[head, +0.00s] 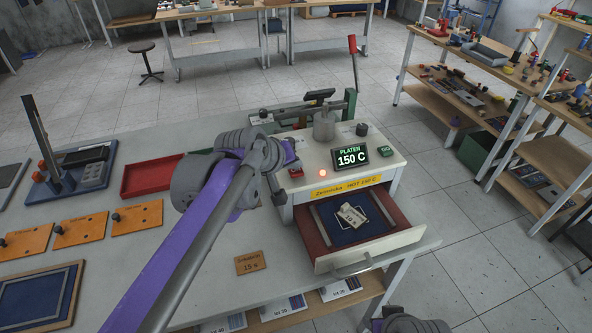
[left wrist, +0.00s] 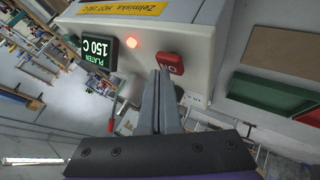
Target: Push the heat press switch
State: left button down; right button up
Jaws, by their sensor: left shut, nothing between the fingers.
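The heat press (head: 340,155) stands on the grey table, its display (head: 350,157) reading PLATEN 150 C. An orange-red lamp (head: 322,174) glows on its front. In the head view the left gripper (head: 291,158) is beside the switch.
The press's drawer (head: 370,252) is open, with a blue pad and a pale tag inside. A green GO button (head: 385,151) is at right. A red tray (head: 150,178), orange plates (head: 80,223) and a small card (head: 250,262) lie on the table. A lever with a red handle (head: 352,45) rises behind.

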aim_at(294, 173)
pick_arm(q)
jog(key=shift+f, duration=0.15)
pick_arm(e)
jog(key=shift+f, duration=0.1)
dwell(0.4)
pick_arm(q)
jog(key=shift+f, duration=0.35)
pick_arm(e)
jog(key=shift+s+f, duration=0.1)
pick_arm(q)
jog(key=shift+r, duration=0.4)
pick_arm(e)
jog(key=shift+w+r, duration=0.2)
jog(key=shift+r, duration=0.25)
pick_arm(q)
notch_tip(294, 173, up, 3)
jog(key=shift+r+p, duration=0.1)
jog(key=shift+p, duration=1.15)
jog(key=shift+r+p, duration=1)
jog(key=shift+r, duration=0.5)
jog(key=shift+w+f, duration=0.1)
pick_arm(e)
jog(key=r, duration=0.1)
jog(key=w+r, duration=0.1)
jog(key=r, duration=0.3)
jog(key=shift+w+r, duration=0.15)
jog(key=shift+w, duration=0.25)
